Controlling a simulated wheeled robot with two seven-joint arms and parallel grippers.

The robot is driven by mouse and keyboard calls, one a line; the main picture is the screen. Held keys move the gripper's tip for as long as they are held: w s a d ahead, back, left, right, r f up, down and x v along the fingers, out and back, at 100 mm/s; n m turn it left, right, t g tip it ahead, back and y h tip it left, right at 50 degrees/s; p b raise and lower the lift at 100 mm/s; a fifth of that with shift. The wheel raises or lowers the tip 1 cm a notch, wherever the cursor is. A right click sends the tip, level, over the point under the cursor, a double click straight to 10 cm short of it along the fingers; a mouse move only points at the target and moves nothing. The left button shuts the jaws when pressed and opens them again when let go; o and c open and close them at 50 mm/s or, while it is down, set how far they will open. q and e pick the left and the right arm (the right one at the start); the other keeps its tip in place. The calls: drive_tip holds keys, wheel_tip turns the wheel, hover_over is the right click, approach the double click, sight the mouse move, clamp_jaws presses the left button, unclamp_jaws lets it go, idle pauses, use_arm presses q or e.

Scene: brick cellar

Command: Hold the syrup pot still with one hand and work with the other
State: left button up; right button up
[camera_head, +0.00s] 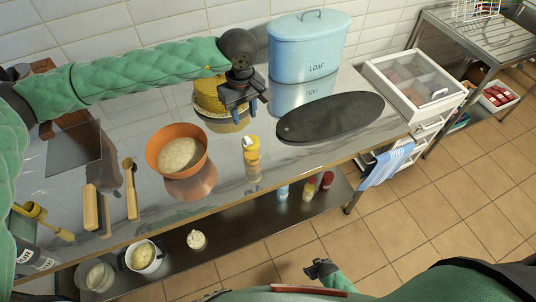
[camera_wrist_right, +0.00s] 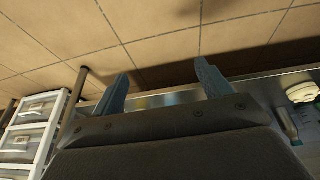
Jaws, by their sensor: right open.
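No thing is clearly marked as the syrup pot. A ribbed yellow vessel (camera_head: 207,96) stands at the back of the steel counter, partly hidden by my left gripper. A small yellow bottle (camera_head: 251,152) with a pale top stands upright near the counter's front. My left gripper (camera_head: 244,109) points down in front of the yellow vessel, with its blue fingers apart; whether they touch it I cannot tell. My right gripper (camera_head: 318,268) is low in front of the counter, away from both. In the right wrist view its fingers (camera_wrist_right: 163,86) are spread with nothing between them.
An orange bowl (camera_head: 163,140) with pale contents stands left of the bottle. A dark oval board (camera_head: 330,117) lies right, before a blue loaf tin (camera_head: 310,52). A wooden brush (camera_head: 130,190) lies left. Jars stand on the lower shelf (camera_head: 250,215). White drawers (camera_head: 412,88) stand right.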

sight(258, 155)
drive_tip(key=w+a+r+n+t+y, duration=0.15)
drive_tip(key=w+a+r, duration=0.25)
drive_tip(key=w+r, duration=0.55)
drive_tip(key=w+a+r+n+t+y, duration=0.1)
drive_tip(key=w+a+r+n+y, duration=0.15)
drive_tip(key=w+r, duration=0.7)
drive_tip(key=s+a+r+n+y, duration=0.1)
drive_tip(key=s+a+r+y, duration=0.2)
drive_tip(key=r, duration=0.8)
drive_tip(key=s+a+r+n+y, duration=0.1)
drive_tip(key=s+a+r+n, duration=0.15)
drive_tip(key=a+r, duration=0.6)
drive_tip(key=s+a+r+n+y, duration=0.15)
drive_tip(key=s+r, duration=0.25)
drive_tip(key=r, duration=1)
drive_tip(key=w+r+m+t, duration=0.1)
drive_tip(key=w+r, duration=0.1)
drive_tip(key=w, duration=0.2)
drive_tip(key=w+r+m, duration=0.1)
drive_tip(key=w, duration=0.3)
drive_tip(key=w+r+m+t, duration=0.1)
drive_tip(key=w+r, duration=0.1)
drive_tip(key=w, duration=0.2)
drive_tip(key=shift+w+d+r+t+h, duration=0.15)
drive_tip(key=shift+d+r+t+h, duration=0.05)
drive_tip(key=shift+r+t+h, duration=0.15)
drive_tip(key=shift+w+a, duration=0.1)
drive_tip(key=shift+w, duration=0.15)
drive_tip(key=shift+x, duration=3.7)
